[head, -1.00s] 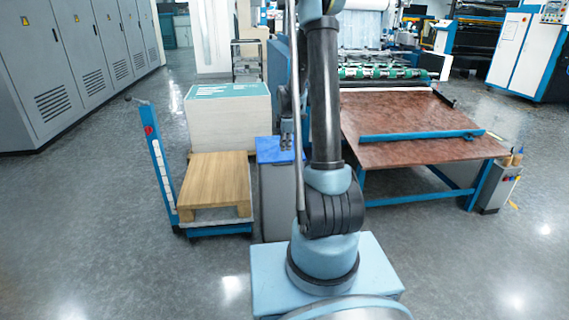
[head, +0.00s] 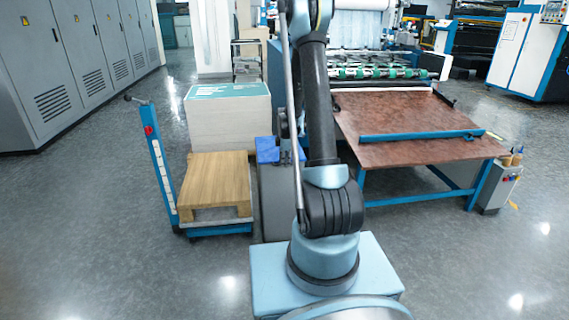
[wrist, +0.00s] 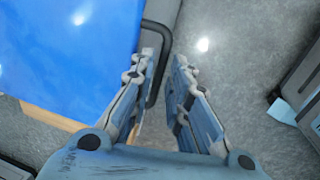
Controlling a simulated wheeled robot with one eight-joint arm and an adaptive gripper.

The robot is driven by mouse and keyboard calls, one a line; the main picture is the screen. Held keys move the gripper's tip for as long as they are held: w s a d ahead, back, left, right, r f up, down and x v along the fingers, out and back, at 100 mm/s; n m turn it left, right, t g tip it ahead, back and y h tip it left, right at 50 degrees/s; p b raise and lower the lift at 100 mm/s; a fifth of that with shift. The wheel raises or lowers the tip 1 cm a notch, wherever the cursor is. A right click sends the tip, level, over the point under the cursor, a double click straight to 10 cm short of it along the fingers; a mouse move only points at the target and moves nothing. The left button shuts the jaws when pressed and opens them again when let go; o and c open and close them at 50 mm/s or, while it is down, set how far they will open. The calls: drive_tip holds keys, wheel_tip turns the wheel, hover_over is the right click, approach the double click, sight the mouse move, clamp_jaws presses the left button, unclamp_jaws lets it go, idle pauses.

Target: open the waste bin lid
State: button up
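The waste bin (head: 274,205) is a grey box with a blue lid (head: 267,156), standing between the pallet stack and the brown table in the head view. The lid looks closed. In the wrist view the blue lid (wrist: 65,60) fills the upper left, and a dark bar handle (wrist: 166,38) juts from its right edge. My gripper (wrist: 165,58) is open and empty, its fingers either side of the handle's outer bar in the picture. I cannot tell whether they touch it. In the head view my gripper is low over the lid, partly hidden by my arm.
A brown-topped table (head: 420,150) with blue legs stands close on the right. Grey cabinets (head: 75,60) line the left. The floor in front is clear.

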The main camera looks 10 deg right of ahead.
clamp_jaws()
